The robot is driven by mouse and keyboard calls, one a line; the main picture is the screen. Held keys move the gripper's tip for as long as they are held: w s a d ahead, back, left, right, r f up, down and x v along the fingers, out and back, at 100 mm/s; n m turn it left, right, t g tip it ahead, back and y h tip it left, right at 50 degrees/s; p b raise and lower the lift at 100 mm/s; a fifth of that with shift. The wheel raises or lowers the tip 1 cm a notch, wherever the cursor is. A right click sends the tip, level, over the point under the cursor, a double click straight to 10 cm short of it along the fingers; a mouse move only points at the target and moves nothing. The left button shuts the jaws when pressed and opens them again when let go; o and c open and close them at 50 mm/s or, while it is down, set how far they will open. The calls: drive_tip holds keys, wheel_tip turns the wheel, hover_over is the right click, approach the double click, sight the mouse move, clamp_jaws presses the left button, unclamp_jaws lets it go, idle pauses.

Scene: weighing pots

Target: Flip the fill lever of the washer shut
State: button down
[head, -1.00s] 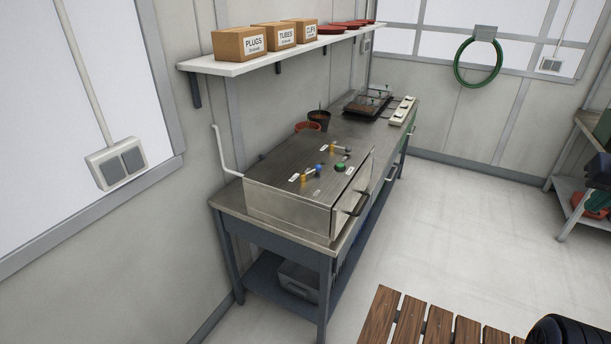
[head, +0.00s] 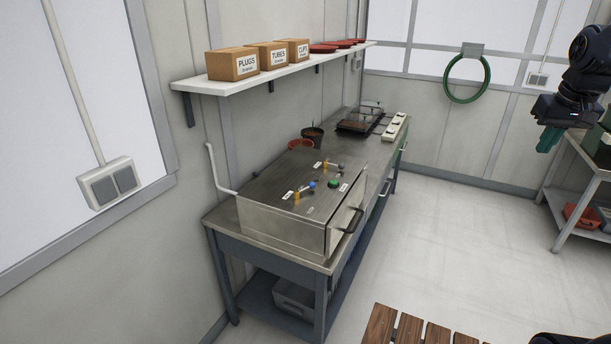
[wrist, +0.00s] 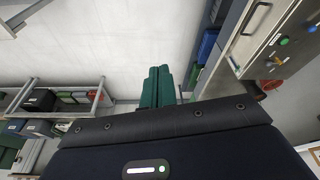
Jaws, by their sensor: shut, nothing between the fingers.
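The washer (head: 280,228) is a metal box on the bench, with a dark top and a front handle (head: 352,220). On its top are a lever with a blue knob (head: 312,184), a lever with a grey knob (head: 341,167) and a green button (head: 333,183). Both levers have yellow-orange pivots; their small labels are unreadable, so I cannot tell which is the fill lever. My gripper (head: 549,138) is shut and empty, high at the right, well away from the washer. In the wrist view its green fingers (wrist: 157,87) are together, and the washer (wrist: 262,40) shows at upper right.
The bench (head: 230,222) stands along the wall. A white pipe (head: 215,170) rises behind the washer. Pots (head: 312,135) and a tray (head: 360,122) stand farther back. A shelf (head: 215,84) with boxes hangs above. A slatted wooden surface (head: 405,330) is in front; the floor between is clear.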

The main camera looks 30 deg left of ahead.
drive_tip(key=w+a+n+g, duration=0.1)
drive_tip(key=w+a+n, duration=0.1)
drive_tip(key=w+a, duration=0.65)
drive_tip(key=w+a+n+g, duration=0.1)
drive_tip(key=w+a+n, duration=0.15)
drive_tip(key=a, duration=1.15)
drive_tip(key=w+a+n+g, duration=0.1)
drive_tip(key=w+a+n, duration=0.1)
drive_tip(key=w+a, duration=0.75)
drive_tip(key=s+a+f+n+h, duration=0.1)
drive_tip(key=s+a+f, duration=0.2)
drive_tip(key=a, duration=0.9)
drive_tip(key=s+a+f+n+h, duration=0.1)
drive_tip(key=s+a+f, duration=0.3)
drive_tip(key=a+f, duration=0.4)
drive_tip(key=s+a+f+n+g+h, duration=0.1)
drive_tip(key=s+a+f, duration=0.3)
drive_tip(key=a, duration=1.3)
wheel_tip(320, 180, down, 3)
drive_tip(key=shift+s+r+n, duration=0.2)
drive_tip(key=shift+s+n, duration=0.05)
drive_tip(key=shift+n, duration=0.6)
